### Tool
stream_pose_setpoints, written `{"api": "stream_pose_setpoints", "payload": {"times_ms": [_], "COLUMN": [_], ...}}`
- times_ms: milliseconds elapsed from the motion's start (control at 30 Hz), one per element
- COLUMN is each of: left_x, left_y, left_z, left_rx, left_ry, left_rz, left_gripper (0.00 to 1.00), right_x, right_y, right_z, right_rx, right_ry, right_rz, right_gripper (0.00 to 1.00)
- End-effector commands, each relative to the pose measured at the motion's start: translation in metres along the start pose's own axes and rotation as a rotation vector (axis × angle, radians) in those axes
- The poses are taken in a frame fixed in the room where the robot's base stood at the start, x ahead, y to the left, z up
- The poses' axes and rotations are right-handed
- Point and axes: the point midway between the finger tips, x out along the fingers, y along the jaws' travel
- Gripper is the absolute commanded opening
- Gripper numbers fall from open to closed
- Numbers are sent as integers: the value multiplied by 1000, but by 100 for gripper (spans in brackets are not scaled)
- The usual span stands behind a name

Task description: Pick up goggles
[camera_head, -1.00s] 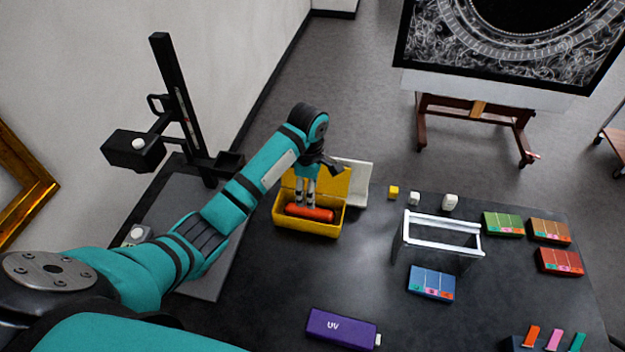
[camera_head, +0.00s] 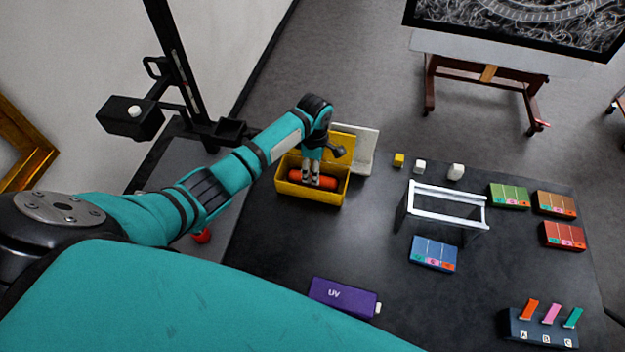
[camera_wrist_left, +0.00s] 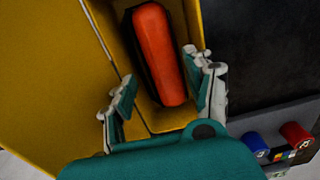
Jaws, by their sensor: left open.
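Orange-red goggles (camera_head: 296,176) with a dark edge lie inside an open yellow box (camera_head: 310,195) at the back left of the dark table. The wrist view shows the goggles (camera_wrist_left: 160,52) lengthwise in the box (camera_wrist_left: 205,12). My left gripper (camera_head: 312,180) reaches down into the box from above. In the wrist view the left gripper (camera_wrist_left: 162,78) is open, with one finger on each side of the goggles' near end. Gaps show between fingers and goggles, so it holds nothing. The fingers hide part of the goggles in the head view. My right gripper is not visible.
The box's raised lid (camera_head: 348,140) stands behind it. A white stand (camera_head: 446,209), small cubes and several coloured boxes are to the right. A purple UV box (camera_head: 344,297) lies in front. The table between the yellow and purple boxes is clear.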

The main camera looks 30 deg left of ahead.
Motion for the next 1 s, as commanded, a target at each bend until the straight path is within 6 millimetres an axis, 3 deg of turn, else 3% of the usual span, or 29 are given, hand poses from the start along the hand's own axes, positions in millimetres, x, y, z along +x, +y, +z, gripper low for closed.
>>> {"api": "stream_pose_setpoints", "payload": {"times_ms": [167,333,467,767,1000], "left_x": [8,33,55,55,55], "left_y": [-1,-3,-2,-3,-3], "left_z": [-1,-5,-4,-4,-4], "left_rx": [1,0,1,1,1], "left_ry": [0,4,1,2,1], "left_rz": [-1,-2,1,-2,-1], "left_gripper": [54,54,54,54,21], "right_x": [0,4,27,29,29], "right_y": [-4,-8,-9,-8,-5], "right_z": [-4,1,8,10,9], "right_rx": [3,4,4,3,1], "right_ry": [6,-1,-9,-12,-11], "right_rz": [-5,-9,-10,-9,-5], "right_gripper": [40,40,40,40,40]}}
